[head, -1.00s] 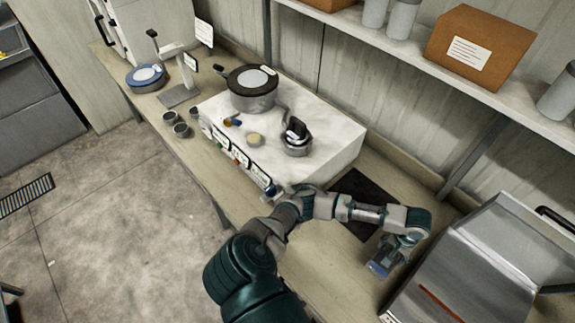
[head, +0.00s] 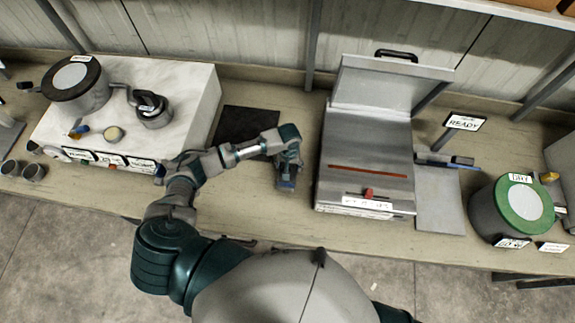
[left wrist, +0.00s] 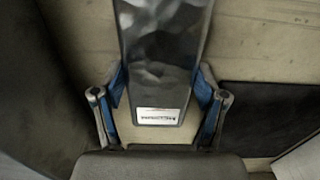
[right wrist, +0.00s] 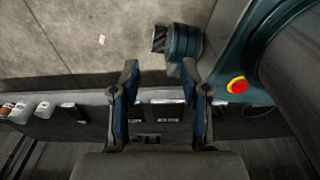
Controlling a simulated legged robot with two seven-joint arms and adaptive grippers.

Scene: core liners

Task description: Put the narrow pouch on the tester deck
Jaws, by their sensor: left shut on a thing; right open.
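The narrow pouch (left wrist: 160,55) is dark and glossy with a small white label at its near end. In the left wrist view it lies lengthwise between the blue-padded fingers of my left gripper (left wrist: 162,112), which is shut on it. In the head view this gripper (head: 287,183) is low over the bench, left of a steel machine (head: 368,160); the pouch is not clearly seen there. A flat grey plate (head: 440,207) by a READY sign (head: 464,122) adjoins the machine; I cannot tell which is the tester deck. My right gripper (right wrist: 160,105) is open and empty.
A dark mat (head: 246,124) lies behind my left gripper. A white block (head: 195,100) with a round pot (head: 78,84) stands at left. A green-lidded DRY drum (head: 512,208) stands at right. The machine's raised lid (head: 385,88) stands tall. Bare bench shows before the machine.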

